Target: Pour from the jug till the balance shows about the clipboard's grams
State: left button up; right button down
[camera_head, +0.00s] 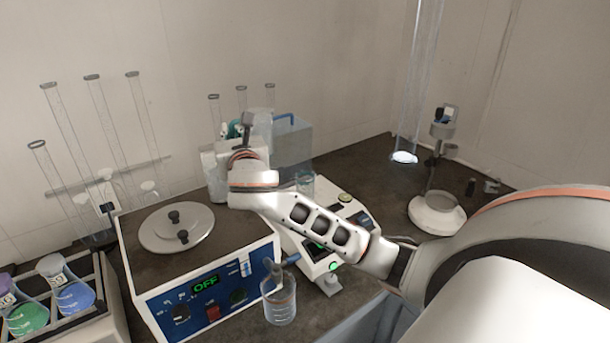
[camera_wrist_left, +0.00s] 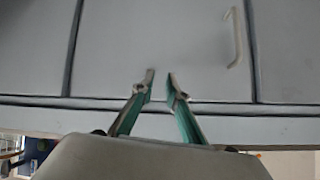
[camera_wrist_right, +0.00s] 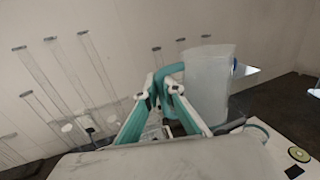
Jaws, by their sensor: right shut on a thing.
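The whitish translucent jug shows in the right wrist view (camera_wrist_right: 208,88), roughly upright, with a teal handle (camera_wrist_right: 168,75). My right gripper (camera_wrist_right: 158,92) is shut on that handle. In the head view the jug (camera_head: 262,124) is partly behind my right gripper (camera_head: 234,130), raised near the back wall. The white balance (camera_head: 300,247) stands under my right forearm, which hides much of it; I cannot read its display. A glass vessel (camera_head: 305,182) shows just behind the forearm. My left gripper (camera_wrist_left: 161,76) is empty, its fingertips apart, facing grey cabinet doors. I cannot make out the clipboard.
A flask rack (camera_head: 85,325) is at far left. Tall cylinders (camera_head: 100,115) line the wall. A blue-grey box (camera_head: 292,143) stands behind.

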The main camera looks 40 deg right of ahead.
jog(key=shift+d, duration=0.15)
jog(key=shift+s+d+r+m, duration=0.15)
jog(key=shift+d+m, duration=0.45)
jog(key=shift+m, duration=0.5)
jog(key=d+f+m+g, duration=0.1)
jog(key=d+f+m, duration=0.3)
jog(key=f, duration=0.8)
jog(key=shift+s+d+f+y, duration=0.25)
jog(key=shift+s+f+y, duration=0.05)
jog(key=shift+s, duration=0.05)
jog(key=shift+s+d+f+m, duration=0.1)
jog(key=shift+d+f+m, duration=0.3)
jog(key=shift+d+f, duration=0.1)
jog(key=shift+s+d+r+m+y, duration=0.1)
jog(key=shift+d+r+m+y, duration=0.15)
jog(key=shift+d+r+m, duration=0.35)
jog(key=shift+s+d+r+m+y, duration=0.1)
jog(key=shift+d+r+m+y, duration=0.25)
jog(key=shift+r+m, duration=0.4)
dwell(2.6)
